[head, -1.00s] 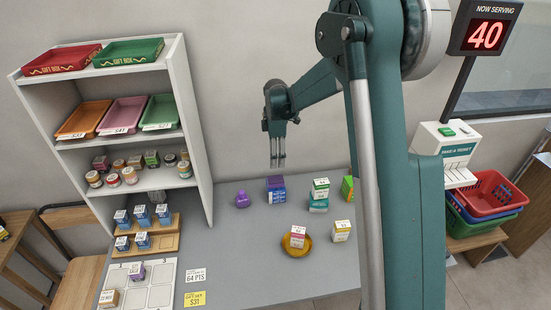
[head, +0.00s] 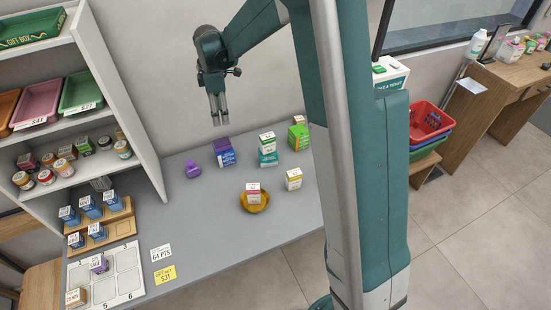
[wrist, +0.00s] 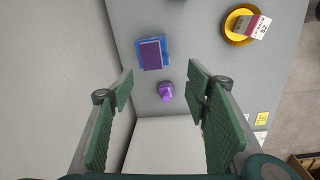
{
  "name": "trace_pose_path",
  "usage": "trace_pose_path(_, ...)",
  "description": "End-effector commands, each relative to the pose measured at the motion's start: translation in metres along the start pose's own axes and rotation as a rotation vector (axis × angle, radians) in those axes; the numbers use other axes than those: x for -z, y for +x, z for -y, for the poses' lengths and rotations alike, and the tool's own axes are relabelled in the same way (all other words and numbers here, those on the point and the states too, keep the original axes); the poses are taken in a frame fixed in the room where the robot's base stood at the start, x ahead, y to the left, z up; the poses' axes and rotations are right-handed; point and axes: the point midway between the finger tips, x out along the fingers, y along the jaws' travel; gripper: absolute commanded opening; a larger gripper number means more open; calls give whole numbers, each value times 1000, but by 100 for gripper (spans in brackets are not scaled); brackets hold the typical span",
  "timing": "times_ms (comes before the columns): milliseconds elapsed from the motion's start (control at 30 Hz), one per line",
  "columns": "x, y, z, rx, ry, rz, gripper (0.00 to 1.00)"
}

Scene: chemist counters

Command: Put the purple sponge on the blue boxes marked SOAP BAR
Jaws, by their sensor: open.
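A purple block (head: 222,145), which looks like the sponge, lies on top of the blue boxes (head: 227,158) near the back of the grey counter. Lettering on the boxes is too small to read. In the wrist view, the purple block (wrist: 151,54) covers most of the blue top (wrist: 138,60), with blue showing around its edges. My gripper (head: 219,122) is open and empty, up above the counter and apart from the block. In the wrist view, its fingers (wrist: 160,92) are spread wide, and the block is ahead of them.
A small purple object (head: 193,170) stands left of the blue boxes. Green-and-white boxes (head: 267,150) stand to the right. A yellow bowl (head: 256,206) holding a box is in front. A white shelf (head: 146,150) rises at the left. The middle of the counter is clear.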

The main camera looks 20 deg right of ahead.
Motion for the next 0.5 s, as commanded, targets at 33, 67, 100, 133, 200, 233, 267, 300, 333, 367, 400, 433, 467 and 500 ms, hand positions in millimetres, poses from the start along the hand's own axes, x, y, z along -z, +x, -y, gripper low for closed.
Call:
trace_pose_path(33, -3, -10, 8, -10, 24, -2, 48)
trace_pose_path(67, -4, -15, 12, -15, 41, -4, 48)
trace_pose_path(100, -6, -22, 16, -23, 61, -6, 48)
trace_pose_path(133, -8, -27, 20, -30, 77, -8, 48)
trace_pose_path(200, -11, -38, 29, -43, 113, -12, 48)
trace_pose_path(233, -12, -43, 32, -49, 129, -14, 48)
trace_pose_path(267, -14, -48, 37, -55, 145, -16, 48)
trace_pose_path(300, -16, -54, 42, -63, 166, -19, 48)
trace_pose_path(333, -17, -58, 46, -69, 181, -22, 48)
trace_pose_path(367, -19, -62, 50, -74, 197, -24, 48)
trace_pose_path(400, -21, -68, 56, -82, 217, -27, 48)
trace_pose_path(433, -22, -72, 60, -88, 233, -30, 48)
trace_pose_path(467, -23, -76, 63, -94, 248, -33, 48)
trace_pose_path(500, -25, -82, 69, -101, 270, -36, 48)
